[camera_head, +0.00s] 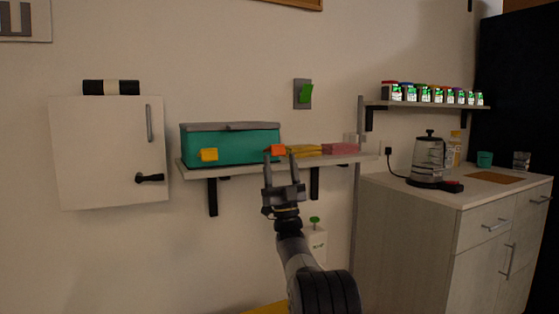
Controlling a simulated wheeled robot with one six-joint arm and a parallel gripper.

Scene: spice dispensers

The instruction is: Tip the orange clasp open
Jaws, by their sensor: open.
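A teal box (235,145) with a grey lid (230,126) sits on the wall shelf. It has two orange clasps on its front: a yellow-orange left clasp (209,155) and a red-orange right clasp (278,150). My gripper (279,163) is open and points up at the right clasp. Its fingertips appear on either side of that clasp's lower part, with nothing held. Whether the fingers touch the clasp cannot be told from this view. The lid looks closed.
Yellow and pink folded cloths (339,148) lie right of the box on the shelf (230,169). A white wall cabinet (105,150) hangs left. A counter with a kettle (428,158) stands right, below a shelf of spice jars (424,94).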

